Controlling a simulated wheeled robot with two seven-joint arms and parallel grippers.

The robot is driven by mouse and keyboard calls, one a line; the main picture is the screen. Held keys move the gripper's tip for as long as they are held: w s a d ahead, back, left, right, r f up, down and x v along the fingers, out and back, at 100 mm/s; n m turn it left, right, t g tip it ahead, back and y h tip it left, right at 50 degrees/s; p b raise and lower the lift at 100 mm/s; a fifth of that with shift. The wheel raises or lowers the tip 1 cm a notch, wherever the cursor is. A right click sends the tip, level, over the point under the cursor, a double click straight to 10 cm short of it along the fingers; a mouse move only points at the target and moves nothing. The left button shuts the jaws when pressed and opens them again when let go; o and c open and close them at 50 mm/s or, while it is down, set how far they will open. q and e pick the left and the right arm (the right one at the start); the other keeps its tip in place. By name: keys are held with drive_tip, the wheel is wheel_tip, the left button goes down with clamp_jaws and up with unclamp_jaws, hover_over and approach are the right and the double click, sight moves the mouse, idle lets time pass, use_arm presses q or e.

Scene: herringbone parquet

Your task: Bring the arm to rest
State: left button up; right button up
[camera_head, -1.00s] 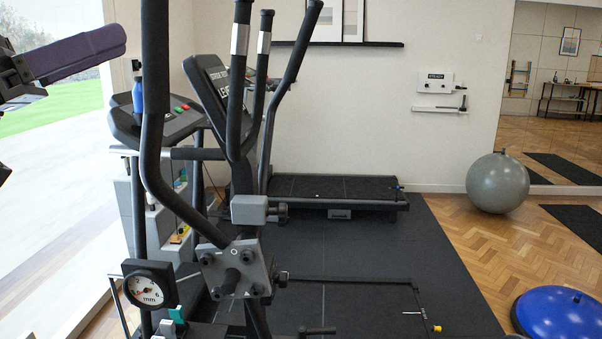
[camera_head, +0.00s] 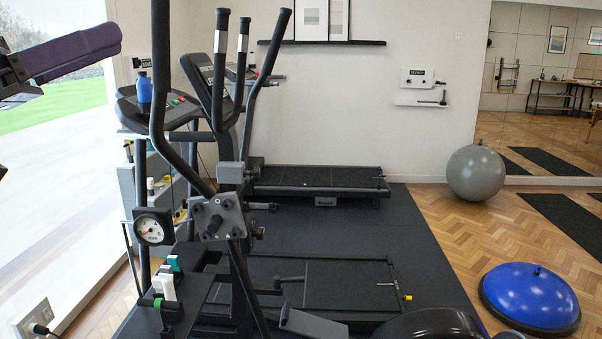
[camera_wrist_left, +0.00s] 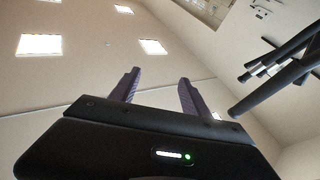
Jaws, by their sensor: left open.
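My left gripper (camera_head: 112,42) shows at the upper left of the head view, its dark purple fingers pointing right and slightly up, in front of the window. In the left wrist view my left gripper (camera_wrist_left: 158,82) is open, with two purple fingers standing apart and nothing between them. Behind the fingers there are only the wall and ceiling. My right gripper is in neither view.
A black elliptical trainer (camera_head: 215,214) with a dial gauge (camera_head: 151,229) stands close ahead. A treadmill (camera_head: 318,181) lies behind it on dark matting. A grey ball (camera_head: 475,173) and a blue balance dome (camera_head: 530,296) sit on the right. Parquet between them is free.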

use_arm(q)
drive_tip(key=w+f+n+y, duration=0.3)
drive_tip(key=w+f+n, duration=0.2)
drive_tip(key=w+f, duration=0.6)
drive_tip(key=w+f+n+y, duration=0.35)
drive_tip(key=w+f, duration=0.35)
drive_tip(key=f, duration=0.7)
drive_tip(key=w+d+f+n+g+y+p, duration=0.1)
drive_tip(key=d+f+n+g+y, duration=0.1)
drive_tip(key=f, duration=1.2)
drive_tip(key=w+d+f+n+g+y+p, duration=0.1)
drive_tip(key=d+f+n+g+y, duration=0.1)
drive_tip(key=f, duration=1.1)
drive_tip(key=s+d+f+g+y, duration=0.2)
drive_tip(key=s+f, duration=0.4)
drive_tip(key=f, duration=0.7)
drive_tip(key=s+d+f+g+y, duration=0.1)
drive_tip(key=s+d+f+g, duration=0.1)
drive_tip(key=s+f, duration=0.75)
drive_tip(key=s+d+f+g+p, duration=0.1)
drive_tip(key=s+d+f, duration=0.2)
drive_tip(key=s+f, duration=0.4)
drive_tip(key=s+d+f+g, duration=0.1)
drive_tip(key=s+d+f, duration=0.3)
drive_tip(key=s, duration=0.8)
wheel_tip(320, 180, down, 3)
drive_tip(key=shift+d+r+m+g+p, duration=0.15)
drive_tip(key=shift+d+m+g+p, duration=0.1)
drive_tip(key=shift+m+g+p, duration=0.1)
drive_tip(key=shift+y, duration=0.25)
